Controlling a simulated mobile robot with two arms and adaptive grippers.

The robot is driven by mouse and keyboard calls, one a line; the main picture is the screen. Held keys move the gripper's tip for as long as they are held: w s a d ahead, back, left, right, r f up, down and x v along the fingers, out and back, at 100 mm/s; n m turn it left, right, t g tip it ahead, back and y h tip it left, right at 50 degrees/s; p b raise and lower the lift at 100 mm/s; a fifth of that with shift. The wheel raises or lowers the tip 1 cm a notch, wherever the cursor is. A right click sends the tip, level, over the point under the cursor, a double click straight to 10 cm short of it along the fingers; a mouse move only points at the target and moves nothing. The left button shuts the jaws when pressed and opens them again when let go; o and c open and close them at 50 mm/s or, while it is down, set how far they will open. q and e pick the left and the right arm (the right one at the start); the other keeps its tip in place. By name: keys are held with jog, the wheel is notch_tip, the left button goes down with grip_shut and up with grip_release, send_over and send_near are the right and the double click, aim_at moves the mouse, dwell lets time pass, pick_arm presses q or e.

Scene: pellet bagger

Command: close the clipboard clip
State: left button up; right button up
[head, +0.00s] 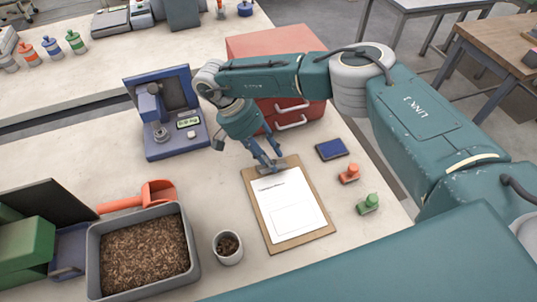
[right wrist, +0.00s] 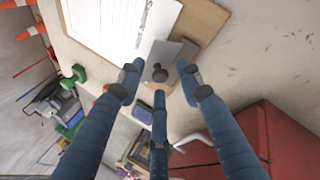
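The brown clipboard (head: 319,232) lies on the pale bench with a white printed sheet (head: 288,206) on it. Its grey metal clip (head: 273,168) is at the far short edge. In the right wrist view the clip (right wrist: 173,56) shows as a grey plate with a dark round knob; I cannot tell how far it stands open. My right gripper (head: 269,161) is right over the clip. In the right wrist view its three blue fingers (right wrist: 160,84) are spread apart around the clip, with nothing held. Contact with the clip is unclear. My left gripper is not in view.
A blue pad (head: 331,149), an orange stamp (head: 349,173) and a green stamp (head: 368,204) lie right of the clipboard. A cup of pellets (head: 228,255) and a grey pellet tray (head: 195,262) are left.

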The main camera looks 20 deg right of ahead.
grip_shut()
jog(key=shift+s, duration=0.1)
jog(key=shift+s+t, duration=0.1)
jog(key=shift+t, duration=0.2)
jog(key=shift+s+t, duration=0.3)
jog(key=shift+t, duration=0.3)
jog(key=shift+s+f+m+t, duration=0.25)
jog(key=shift+s+m+t, duration=0.1)
jog(key=shift+t, duration=0.35)
jog(key=t+b, duration=0.1)
jog(key=b, duration=0.1)
jog(key=s+t+b, duration=0.1)
jog(key=b, duration=0.2)
jog(key=f+t+b, duration=0.1)
jog(key=b, duration=0.1)
jog(key=shift+s+m+t+b, duration=0.3)
jog(key=shift+m+t, duration=0.05)
jog(key=shift+t, duration=0.05)
jog(key=shift+s+r+t+b, duration=0.1)
jog(key=shift+s+t+b, duration=0.1)
jog(key=shift+t+b, duration=0.6)
jog(key=shift+g, duration=0.3)
